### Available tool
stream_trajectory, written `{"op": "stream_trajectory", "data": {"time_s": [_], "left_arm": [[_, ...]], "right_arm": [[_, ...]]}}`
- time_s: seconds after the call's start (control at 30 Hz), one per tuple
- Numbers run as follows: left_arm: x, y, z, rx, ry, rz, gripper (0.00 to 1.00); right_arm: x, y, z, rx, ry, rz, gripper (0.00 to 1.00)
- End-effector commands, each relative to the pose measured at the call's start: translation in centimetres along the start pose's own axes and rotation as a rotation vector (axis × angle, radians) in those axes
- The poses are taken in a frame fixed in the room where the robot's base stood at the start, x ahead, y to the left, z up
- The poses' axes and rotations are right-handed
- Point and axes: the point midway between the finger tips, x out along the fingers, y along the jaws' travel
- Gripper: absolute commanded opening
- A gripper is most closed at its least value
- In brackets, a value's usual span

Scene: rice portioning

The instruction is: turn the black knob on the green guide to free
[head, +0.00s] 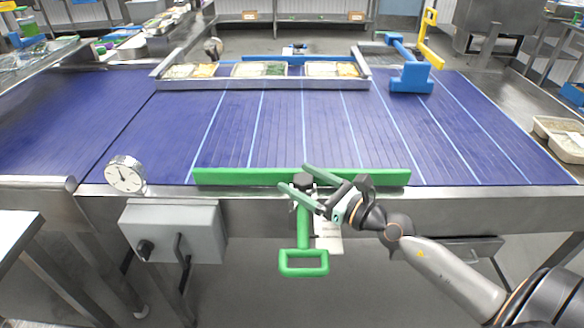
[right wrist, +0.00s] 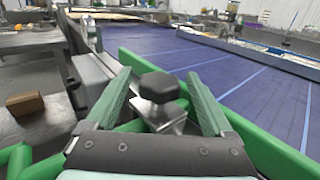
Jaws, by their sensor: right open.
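The green guide (head: 240,177) is a long bar along the near edge of the blue belt, with a green looped handle (head: 303,263) hanging below its middle. The black knob (head: 304,180) sits at the middle of the guide on a metal bracket. In the right wrist view the knob (right wrist: 158,87) stands between the two green fingers. My right gripper (head: 296,177) is open, with one finger on each side of the knob. I cannot tell whether either finger touches it. My left gripper is not in view.
A grey control box (head: 172,230) with a black knob and a dial gauge (head: 125,175) are at the left of the belt edge. A metal frame with food trays (head: 260,70) and a blue fixture (head: 411,78) stand across the belt. The middle belt is clear.

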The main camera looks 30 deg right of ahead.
Motion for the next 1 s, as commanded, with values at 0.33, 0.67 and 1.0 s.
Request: {"op": "stream_trajectory", "data": {"time_s": [0.33, 0.67, 1.0], "left_arm": [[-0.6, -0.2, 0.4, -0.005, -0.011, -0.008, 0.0], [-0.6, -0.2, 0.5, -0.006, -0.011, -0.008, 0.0], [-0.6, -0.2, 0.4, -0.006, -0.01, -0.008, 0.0]], "right_arm": [[2.7, 0.0, 0.0, 0.002, 0.0, 0.001, 0.86], [2.8, 0.1, -0.1, 0.001, 0.001, 0.001, 0.83], [2.8, 0.1, 0.0, 0.001, 0.001, 0.001, 0.45]]}}
